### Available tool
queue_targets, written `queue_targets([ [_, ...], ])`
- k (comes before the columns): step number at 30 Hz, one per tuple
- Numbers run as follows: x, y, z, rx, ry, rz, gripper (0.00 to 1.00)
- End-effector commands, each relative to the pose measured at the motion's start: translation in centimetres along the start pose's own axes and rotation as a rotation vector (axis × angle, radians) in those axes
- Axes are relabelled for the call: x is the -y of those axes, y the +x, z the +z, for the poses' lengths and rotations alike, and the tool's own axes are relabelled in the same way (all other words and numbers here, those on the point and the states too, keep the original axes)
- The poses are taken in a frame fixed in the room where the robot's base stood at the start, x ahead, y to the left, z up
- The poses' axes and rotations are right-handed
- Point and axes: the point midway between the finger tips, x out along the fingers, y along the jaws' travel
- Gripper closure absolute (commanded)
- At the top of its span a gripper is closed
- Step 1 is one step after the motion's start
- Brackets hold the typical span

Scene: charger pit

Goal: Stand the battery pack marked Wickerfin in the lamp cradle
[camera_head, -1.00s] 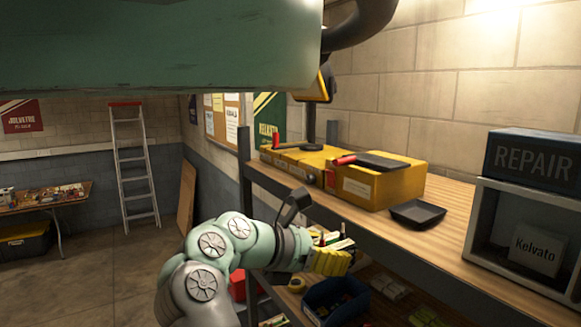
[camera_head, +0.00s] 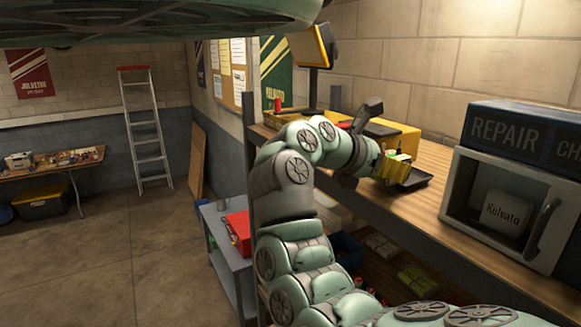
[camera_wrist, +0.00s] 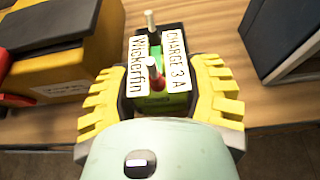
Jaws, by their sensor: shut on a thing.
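My gripper (camera_wrist: 163,92) has yellow ribbed fingers and is shut on a dark battery pack (camera_wrist: 173,40) in the wrist view. Whether the pack touches anything is hidden. I cannot make out which thing is the lamp cradle.
Yellow units with black tops (camera_head: 388,135) stand behind my gripper on the shelf (camera_head: 437,204). At right is a REPAIR cabinet (camera_head: 455,190) with a pack marked Kelvato (camera_head: 505,215) inside. Bins and packs sit on the lower shelf. A ladder (camera_head: 145,130) stands far left.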

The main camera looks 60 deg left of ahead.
Motion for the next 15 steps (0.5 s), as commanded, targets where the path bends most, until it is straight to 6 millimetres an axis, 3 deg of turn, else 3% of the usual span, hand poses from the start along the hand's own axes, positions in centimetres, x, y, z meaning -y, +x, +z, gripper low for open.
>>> queue_targets([
  [2, 0.1, 1.3, 0.5, 0.004, 0.007, -0.003, 0.90],
  [8, 0.1, 2.5, 1.2, 0.004, 0.006, -0.001, 0.90],
  [14, 0.2, 5.6, 2.4, 0.007, 0.007, -0.003, 0.90],
  [15, 0.0, 5.7, 1.6, 0.006, 0.004, 0.002, 0.90],
])
